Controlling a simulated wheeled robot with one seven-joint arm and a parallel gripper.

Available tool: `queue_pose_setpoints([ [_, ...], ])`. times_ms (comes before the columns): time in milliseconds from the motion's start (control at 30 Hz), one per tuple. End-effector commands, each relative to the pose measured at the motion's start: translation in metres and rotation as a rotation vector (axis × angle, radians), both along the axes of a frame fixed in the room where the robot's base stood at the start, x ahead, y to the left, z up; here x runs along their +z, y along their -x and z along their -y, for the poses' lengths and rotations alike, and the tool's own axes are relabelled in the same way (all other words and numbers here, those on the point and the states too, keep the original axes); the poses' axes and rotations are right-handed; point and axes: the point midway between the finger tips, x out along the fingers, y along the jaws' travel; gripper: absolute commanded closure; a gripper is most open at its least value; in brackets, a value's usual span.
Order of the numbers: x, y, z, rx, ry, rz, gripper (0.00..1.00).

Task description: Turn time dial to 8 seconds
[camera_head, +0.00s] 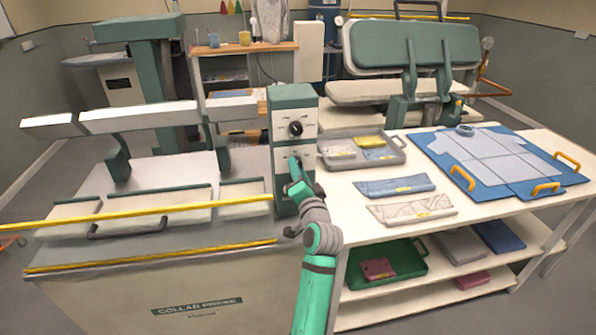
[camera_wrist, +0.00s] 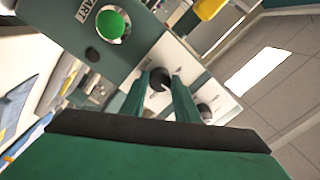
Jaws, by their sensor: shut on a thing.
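A green control box (camera_head: 292,97) with pale dial panels stands at the right end of the collar press. Its upper black dial (camera_head: 296,128) is uncovered. My gripper (camera_head: 295,163) is at the lower panel and hides the dial there. In the wrist view my gripper (camera_wrist: 160,88) has its two green fingers on either side of that lower black dial (camera_wrist: 158,78), shut on it. The upper dial also shows in the wrist view (camera_wrist: 204,112), beyond the fingers. The lettering and the dial's setting are too small to read.
A green start button (camera_wrist: 110,25) is on the box near the held dial. The collar press (camera_head: 200,307) with yellow bars lies left. The white table (camera_head: 480,222) at right holds a grey tray (camera_head: 402,153), folded shirts and a blue board (camera_head: 437,142).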

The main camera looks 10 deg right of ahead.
Motion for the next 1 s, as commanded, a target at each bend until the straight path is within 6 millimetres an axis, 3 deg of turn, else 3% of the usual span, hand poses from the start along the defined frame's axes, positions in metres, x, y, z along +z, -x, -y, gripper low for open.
queue_pose_setpoints([
  [267, -0.001, 0.000, 0.000, 0.001, 0.000, -0.003, 0.94],
  [300, -0.001, 0.000, 0.000, 0.001, 0.000, -0.003, 0.67],
  [367, -0.001, 0.000, 0.000, 0.001, 0.000, -0.002, 0.53],
  [767, -0.001, 0.006, 0.000, -0.001, 0.000, -0.001, 0.53],
  [1000, -0.004, 0.044, 0.002, -0.001, 0.001, 0.000, 0.53],
])
